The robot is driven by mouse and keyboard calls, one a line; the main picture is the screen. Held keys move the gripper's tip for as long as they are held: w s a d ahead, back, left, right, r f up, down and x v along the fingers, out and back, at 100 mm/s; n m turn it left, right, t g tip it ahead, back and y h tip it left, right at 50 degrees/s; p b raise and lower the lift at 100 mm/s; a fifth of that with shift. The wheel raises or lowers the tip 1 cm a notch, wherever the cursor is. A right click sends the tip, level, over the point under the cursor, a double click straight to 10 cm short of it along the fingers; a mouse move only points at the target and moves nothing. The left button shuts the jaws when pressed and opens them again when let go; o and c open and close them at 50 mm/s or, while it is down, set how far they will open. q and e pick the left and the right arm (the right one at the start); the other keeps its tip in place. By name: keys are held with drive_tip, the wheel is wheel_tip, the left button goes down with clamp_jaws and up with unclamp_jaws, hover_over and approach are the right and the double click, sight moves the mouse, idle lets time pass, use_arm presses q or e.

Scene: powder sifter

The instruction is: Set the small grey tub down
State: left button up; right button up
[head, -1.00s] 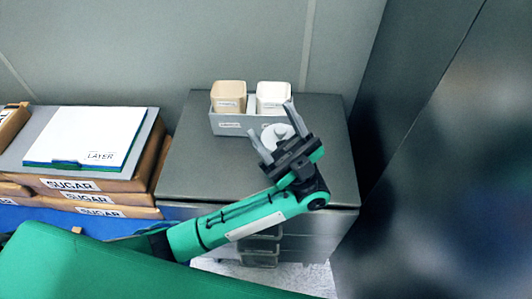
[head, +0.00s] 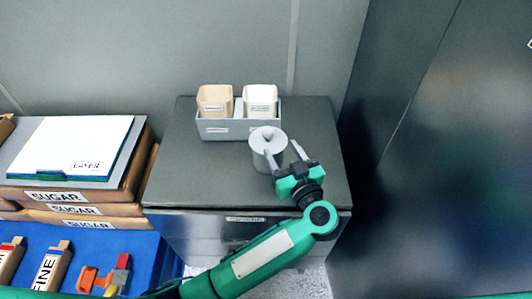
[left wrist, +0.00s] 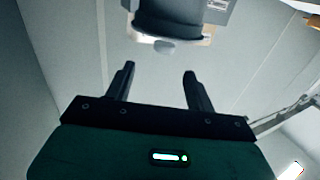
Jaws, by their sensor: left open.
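The small grey tub (head: 261,160) stands upright on the dark cabinet top (head: 190,165), just in front of the grey caddy. It has a round, pale top with a raised middle. In the left wrist view a dark rounded body, which looks like the tub (left wrist: 168,20), is beyond the fingertips. My left gripper (head: 281,149) is open at the tub's front right, with nothing held between its fingers. One finger overlaps the tub in the head view, and I cannot tell whether it touches. My right gripper is not in view.
A grey caddy (head: 225,133) holds a tan cup (head: 214,100) and a white cup (head: 260,100) at the back. A dark tall panel (head: 440,150) rises right. The cabinet's left front is clear.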

sight(266, 129)
use_arm(q)
drive_tip(key=x, duration=0.5)
drive_tip(key=shift+w+a+p, duration=0.1)
drive_tip(key=shift+p, duration=0.25)
drive_tip(key=x, duration=0.1)
drive_tip(key=p+x, duration=0.1)
drive_tip(key=x, duration=0.3)
drive_tip(key=shift+a+f+p, duration=0.15)
drive_tip(key=shift+f+p, duration=0.15)
drive_tip(key=shift+w+a+f, duration=0.1)
drive_tip(key=shift+c, duration=0.6)
clamp_jaws()
